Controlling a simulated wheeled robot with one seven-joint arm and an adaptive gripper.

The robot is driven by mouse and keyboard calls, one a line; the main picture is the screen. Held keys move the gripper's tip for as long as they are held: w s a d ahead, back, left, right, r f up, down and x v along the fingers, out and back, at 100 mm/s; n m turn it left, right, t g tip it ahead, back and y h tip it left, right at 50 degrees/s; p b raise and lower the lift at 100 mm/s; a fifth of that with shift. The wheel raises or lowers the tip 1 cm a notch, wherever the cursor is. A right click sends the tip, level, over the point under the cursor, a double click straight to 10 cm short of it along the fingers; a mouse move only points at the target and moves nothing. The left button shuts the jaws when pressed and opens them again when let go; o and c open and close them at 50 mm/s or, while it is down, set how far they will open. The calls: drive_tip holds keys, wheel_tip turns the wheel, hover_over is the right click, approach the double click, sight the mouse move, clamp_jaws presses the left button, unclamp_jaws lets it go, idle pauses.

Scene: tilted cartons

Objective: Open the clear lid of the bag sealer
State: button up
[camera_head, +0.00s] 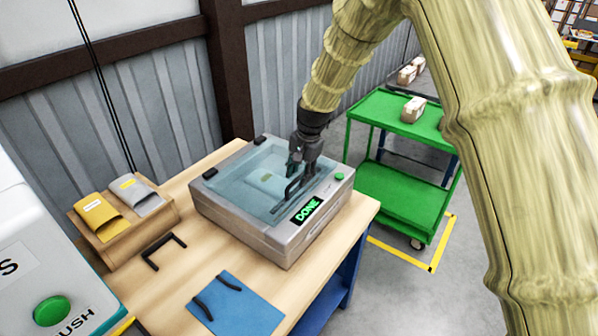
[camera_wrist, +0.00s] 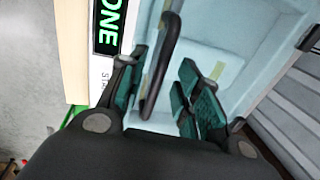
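The bag sealer (camera_head: 238,211) is a grey box on the wooden table, with a clear bluish lid (camera_head: 240,173) lying flat on top. A pale bag (camera_head: 268,182) shows through the lid. A black bar handle (camera_head: 291,190) is at the lid's front right; it also shows in the wrist view (camera_wrist: 165,58). My gripper (camera_head: 300,174) is down at the handle. In the wrist view, its green-padded fingers (camera_wrist: 160,92) are apart, one on each side of the handle, with gaps visible. Whether either finger touches the handle is hard to tell.
The sealer's display (camera_head: 308,210) reads DONE, beside a green button (camera_head: 339,176). A wooden rack (camera_head: 124,232) holds yellow and grey pouches at left. A black handle-shaped piece (camera_head: 163,250) and a blue mat (camera_head: 240,306) lie in front. A green cart (camera_head: 405,195) stands at right.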

drive_tip(key=shift+a+f, duration=0.1)
drive_tip(key=shift+f, duration=0.2)
clamp_jaws()
drive_tip(key=shift+r, duration=0.1)
